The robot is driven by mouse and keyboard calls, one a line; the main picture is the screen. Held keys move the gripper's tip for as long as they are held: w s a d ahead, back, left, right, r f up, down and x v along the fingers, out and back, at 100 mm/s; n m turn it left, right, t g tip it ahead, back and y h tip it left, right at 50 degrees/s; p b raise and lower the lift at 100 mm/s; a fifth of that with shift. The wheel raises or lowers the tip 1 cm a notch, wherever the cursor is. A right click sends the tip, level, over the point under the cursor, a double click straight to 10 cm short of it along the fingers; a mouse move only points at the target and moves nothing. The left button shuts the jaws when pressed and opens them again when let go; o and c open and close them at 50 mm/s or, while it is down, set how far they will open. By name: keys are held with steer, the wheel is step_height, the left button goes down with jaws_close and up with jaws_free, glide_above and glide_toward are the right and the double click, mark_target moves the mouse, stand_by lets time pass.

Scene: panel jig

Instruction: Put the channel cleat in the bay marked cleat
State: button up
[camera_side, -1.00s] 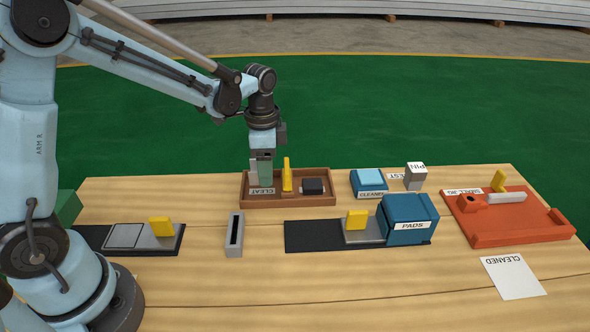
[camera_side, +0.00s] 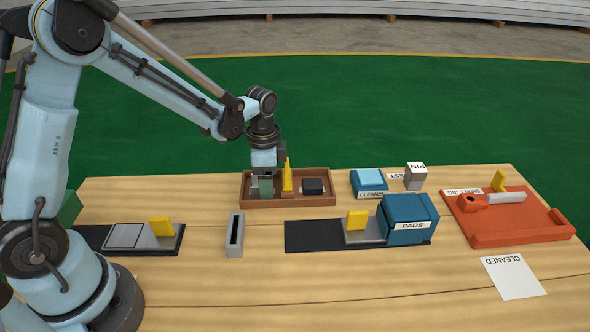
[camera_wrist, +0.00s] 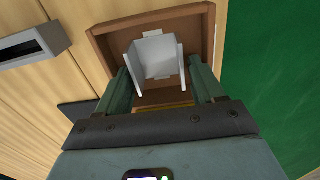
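The channel cleat (camera_wrist: 159,57) is a pale grey U-shaped piece. In the wrist view it sits between the two green fingers of my gripper (camera_wrist: 160,82), which close on its sides. In the side view the cleat (camera_side: 254,187) shows as a grey sliver beside the near finger of my gripper (camera_side: 263,186). My gripper points down into the left part of the brown wooden tray (camera_side: 290,202), in the bay that carried the CLEAT label. The gripper now hides that label. I cannot tell whether the cleat touches the tray floor.
A yellow upright tab (camera_side: 287,176) stands close right of my gripper, with a black block (camera_side: 313,187) beyond it. A grey slotted block (camera_side: 235,236) stands in front of the tray. The blue PADS box (camera_side: 408,219) and orange jig (camera_side: 505,223) are further right.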

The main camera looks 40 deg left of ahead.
step_height(320, 180, up, 12)
steer(key=s+d+r+n+t, duration=0.1)
steer(key=s+n+t, duration=0.6)
steer(key=s+n, duration=0.2)
steer(key=shift+s+r, duration=0.25)
steer(key=shift+s, duration=1.05)
stand_by(0.9)
